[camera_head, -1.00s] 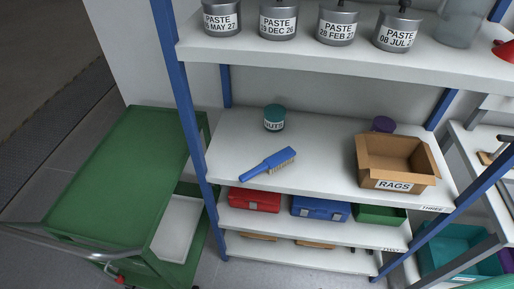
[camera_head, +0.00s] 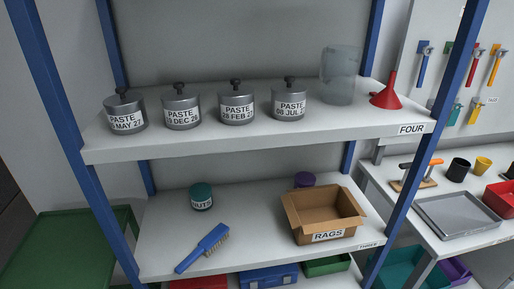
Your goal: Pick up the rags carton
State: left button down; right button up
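The rags carton (camera_head: 322,217) is an open brown cardboard box with a white RAGS label on its front. It sits upright on the shelf labelled THREE (camera_head: 262,247), near the right end. It looks empty from what shows of its inside. Neither of my grippers is in the head view.
A purple-lidded jar (camera_head: 304,179) stands behind the carton. A NUTS jar (camera_head: 201,196) and a blue brush (camera_head: 205,246) are to its left. Shelf FOUR (camera_head: 250,134) above holds several paste pots, a clear container (camera_head: 341,75) and a red funnel (camera_head: 387,92). Blue posts (camera_head: 420,150) flank the shelves.

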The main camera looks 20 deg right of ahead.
aim_at(321, 215)
jog(key=z, duration=1.3)
jog(key=j+z, duration=0.1)
jog(key=z, duration=0.35)
jog(key=j+z, duration=0.1)
jog(key=z, duration=0.3)
